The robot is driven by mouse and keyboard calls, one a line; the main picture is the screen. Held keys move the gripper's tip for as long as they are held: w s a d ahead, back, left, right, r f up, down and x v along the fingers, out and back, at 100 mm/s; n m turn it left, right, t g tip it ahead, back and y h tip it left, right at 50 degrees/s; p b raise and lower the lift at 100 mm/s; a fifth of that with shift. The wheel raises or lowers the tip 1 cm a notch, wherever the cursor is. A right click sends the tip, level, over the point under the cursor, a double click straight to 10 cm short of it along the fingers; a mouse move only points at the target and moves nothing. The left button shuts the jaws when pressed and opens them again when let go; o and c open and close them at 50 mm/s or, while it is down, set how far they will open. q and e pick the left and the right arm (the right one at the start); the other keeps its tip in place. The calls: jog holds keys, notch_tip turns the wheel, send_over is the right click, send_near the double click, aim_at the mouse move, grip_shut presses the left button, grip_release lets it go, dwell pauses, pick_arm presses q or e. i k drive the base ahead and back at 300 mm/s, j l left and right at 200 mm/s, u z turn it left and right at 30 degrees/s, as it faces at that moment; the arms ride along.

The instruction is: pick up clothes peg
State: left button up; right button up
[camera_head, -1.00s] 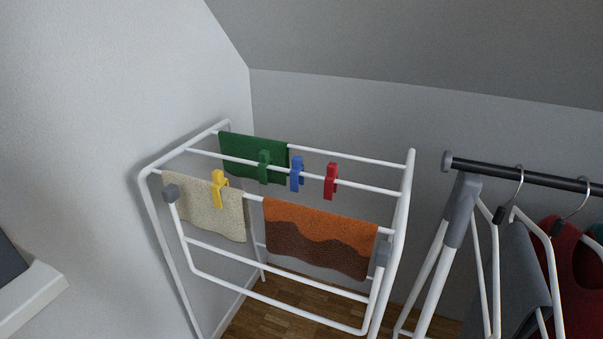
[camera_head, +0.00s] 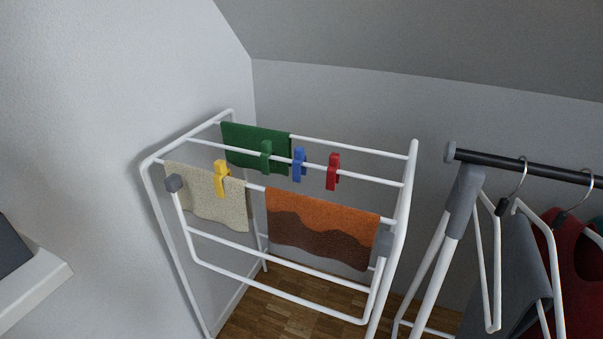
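Several clothes pegs sit on a white drying rack (camera_head: 321,262) in the head view. A green peg (camera_head: 266,157), a blue peg (camera_head: 299,165) and a red peg (camera_head: 333,171) are clipped in a row on the middle top bar. A yellow peg (camera_head: 221,179) is on the front bar over a beige cloth (camera_head: 205,194). The pegs stand apart from each other. Neither of my grippers is in view.
A green cloth (camera_head: 240,146) hangs on the rack's back bar and an orange-brown cloth (camera_head: 321,229) on the front bar. A clothes stand (camera_head: 460,205) with hangers and garments is at the right. Walls close in at the left and behind. Wooden floor (camera_head: 270,316) shows below.

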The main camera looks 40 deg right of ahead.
aim_at(332, 178)
jog(key=z, duration=1.3)
